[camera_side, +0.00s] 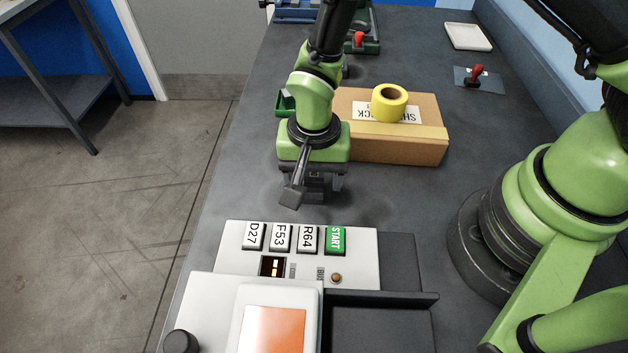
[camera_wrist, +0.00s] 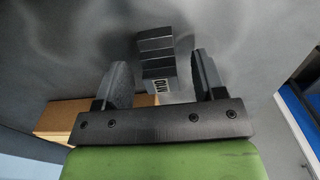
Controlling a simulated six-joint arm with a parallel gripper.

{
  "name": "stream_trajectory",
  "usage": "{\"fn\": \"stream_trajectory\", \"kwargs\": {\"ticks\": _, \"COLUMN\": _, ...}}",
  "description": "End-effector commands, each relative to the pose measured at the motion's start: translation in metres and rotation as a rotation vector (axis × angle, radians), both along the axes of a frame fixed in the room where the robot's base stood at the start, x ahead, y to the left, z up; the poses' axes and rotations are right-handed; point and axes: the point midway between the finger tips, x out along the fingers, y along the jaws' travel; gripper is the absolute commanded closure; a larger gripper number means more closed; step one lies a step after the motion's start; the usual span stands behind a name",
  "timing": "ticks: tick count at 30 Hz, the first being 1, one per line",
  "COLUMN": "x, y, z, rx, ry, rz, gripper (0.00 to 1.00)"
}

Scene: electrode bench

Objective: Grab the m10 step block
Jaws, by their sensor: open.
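The step block (camera_wrist: 155,52), dark grey with stepped ridges, lies on the grey bench in the wrist view. A small white label on its near end looks like an upside-down M10. My gripper (camera_wrist: 163,66) is open, with one finger on each side of the block. Gaps show between the block and both fingers, and nothing is gripped. In the side view my gripper (camera_side: 320,190) points down, low over the bench between the cardboard box and the button panel. I cannot make out the block there, as the gripper parts cover that spot.
A cardboard box (camera_side: 400,151) with a yellow tape roll (camera_side: 389,112) stands just behind my gripper. A white panel (camera_side: 232,263) with labelled keys and a green START key (camera_side: 335,240) lies in front. A red-handled stamp (camera_side: 476,74) and a white tray (camera_side: 467,37) are at the back right.

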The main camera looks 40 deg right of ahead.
Motion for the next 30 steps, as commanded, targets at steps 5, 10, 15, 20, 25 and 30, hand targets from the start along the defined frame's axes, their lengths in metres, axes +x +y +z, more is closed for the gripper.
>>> {"fn": "stream_trajectory", "kwargs": {"ticks": 5, "x": 0.000, "y": 0.000, "z": -0.002, "rx": 0.001, "ry": -0.001, "rz": 0.000, "gripper": 0.36}}
{"fn": "stream_trajectory", "kwargs": {"ticks": 10, "x": 0.000, "y": 0.000, "z": -0.002, "rx": 0.001, "ry": -0.001, "rz": 0.000, "gripper": 0.59}}
{"fn": "stream_trajectory", "kwargs": {"ticks": 15, "x": 0.000, "y": 0.000, "z": -0.001, "rx": 0.001, "ry": -0.001, "rz": 0.000, "gripper": 0.98}}
{"fn": "stream_trajectory", "kwargs": {"ticks": 20, "x": 0.000, "y": 0.000, "z": -0.001, "rx": 0.001, "ry": -0.001, "rz": 0.001, "gripper": 1.00}}
{"fn": "stream_trajectory", "kwargs": {"ticks": 25, "x": 0.001, "y": 0.000, "z": 0.003, "rx": 0.001, "ry": -0.003, "rz": 0.000, "gripper": 1.00}}
{"fn": "stream_trajectory", "kwargs": {"ticks": 30, "x": 0.001, "y": 0.001, "z": 0.022, "rx": 0.002, "ry": -0.005, "rz": 0.001, "gripper": 1.00}}
